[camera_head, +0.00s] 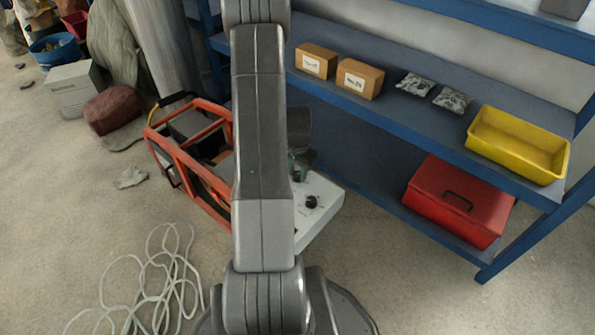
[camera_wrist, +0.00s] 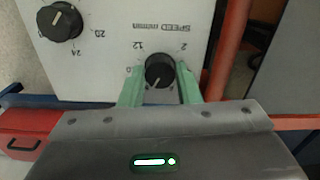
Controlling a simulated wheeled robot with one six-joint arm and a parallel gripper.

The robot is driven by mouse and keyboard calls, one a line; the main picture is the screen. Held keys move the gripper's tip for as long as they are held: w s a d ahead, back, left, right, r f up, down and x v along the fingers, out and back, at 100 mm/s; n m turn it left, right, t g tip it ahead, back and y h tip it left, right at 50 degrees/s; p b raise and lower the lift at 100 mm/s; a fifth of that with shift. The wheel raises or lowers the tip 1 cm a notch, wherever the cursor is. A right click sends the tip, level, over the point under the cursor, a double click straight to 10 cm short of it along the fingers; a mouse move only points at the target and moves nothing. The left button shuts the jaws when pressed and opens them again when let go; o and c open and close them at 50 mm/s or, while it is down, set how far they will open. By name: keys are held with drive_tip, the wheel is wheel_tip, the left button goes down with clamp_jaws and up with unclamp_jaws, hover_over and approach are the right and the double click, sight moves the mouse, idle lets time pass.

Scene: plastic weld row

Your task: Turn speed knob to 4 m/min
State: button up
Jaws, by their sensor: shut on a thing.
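The speed knob (camera_wrist: 160,70) is black and round, on a white panel (camera_wrist: 110,50) in the wrist view. The word SPEED and its unit appear upside down above it, with the figures 2 and 12 near it. A white pointer line on the knob runs toward the lower left of the picture; the figure it points to cannot be read. My gripper (camera_wrist: 159,76) has its two green fingers on either side of this knob, shut on it. In the head view the white control box (camera_head: 322,196) shows beside my arm, which hides part of it.
A second black knob (camera_wrist: 60,21) with figures 20 and 24 sits at the wrist view's upper left. An orange frame (camera_head: 190,150) stands left of my arm. A blue shelf (camera_head: 400,125) holds boxes, a yellow bin (camera_head: 518,143) and a red case (camera_head: 459,200). A pale hose (camera_head: 150,285) lies on the floor.

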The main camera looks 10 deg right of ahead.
drive_tip(key=n, duration=0.5)
drive_tip(key=shift+n+p, duration=0.3)
drive_tip(key=shift+p, duration=0.05)
drive_tip(key=n, duration=1.1)
drive_tip(key=shift+p, duration=0.35)
drive_tip(key=n, duration=0.4)
drive_tip(key=shift+n, duration=0.3)
drive_tip(key=o, duration=1)
drive_tip(key=shift+c, duration=0.2)
